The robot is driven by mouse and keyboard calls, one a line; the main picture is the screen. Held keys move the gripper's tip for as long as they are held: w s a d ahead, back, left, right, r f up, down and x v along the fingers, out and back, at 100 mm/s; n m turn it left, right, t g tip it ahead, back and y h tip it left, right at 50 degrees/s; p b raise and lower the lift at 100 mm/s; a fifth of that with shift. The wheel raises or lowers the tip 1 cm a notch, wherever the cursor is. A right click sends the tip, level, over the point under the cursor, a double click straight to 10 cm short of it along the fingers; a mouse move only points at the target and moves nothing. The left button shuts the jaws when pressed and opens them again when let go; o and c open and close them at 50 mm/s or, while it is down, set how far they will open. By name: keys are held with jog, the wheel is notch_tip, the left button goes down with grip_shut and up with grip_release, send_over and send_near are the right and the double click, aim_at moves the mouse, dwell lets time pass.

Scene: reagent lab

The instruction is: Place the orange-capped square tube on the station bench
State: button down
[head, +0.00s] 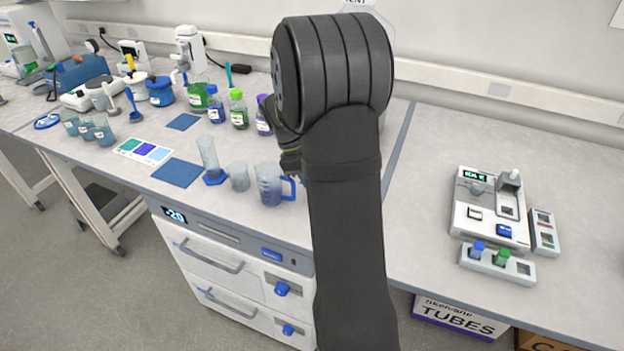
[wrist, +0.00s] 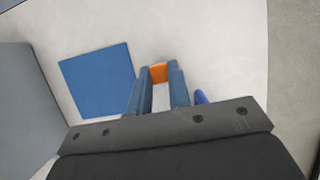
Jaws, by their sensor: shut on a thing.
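The orange cap (wrist: 159,73) of the square tube shows in the wrist view, held between the two blue fingers of my gripper (wrist: 163,84). The rest of the tube is hidden or cannot be made out. A pale bench top lies below the fingers, with a blue square mat (wrist: 97,78) just left of them. I cannot tell how high the tube is above the bench. In the head view my dark arm covers the middle, and the gripper's fingers and the tube are not visible there. The bench (head: 430,150) continues to the right of my arm.
On the right stand a white instrument (head: 490,207) and a rack (head: 497,264) with blue- and green-capped tubes. Left of my arm are a beaker (head: 270,186), a cylinder (head: 209,158), two blue mats (head: 177,172) and several capped bottles (head: 238,110). The bench between arm and instrument is clear.

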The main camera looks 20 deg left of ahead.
jog(key=shift+f, duration=0.2)
jog(key=c, duration=1.3)
grip_release()
jog(key=shift+c, duration=0.2)
jog(key=v, duration=1.6)
jog(key=shift+r, duration=0.3)
jog(key=shift+o, duration=0.5)
jog(key=shift+a+r, duration=0.25)
jog(key=shift+r, duration=0.15)
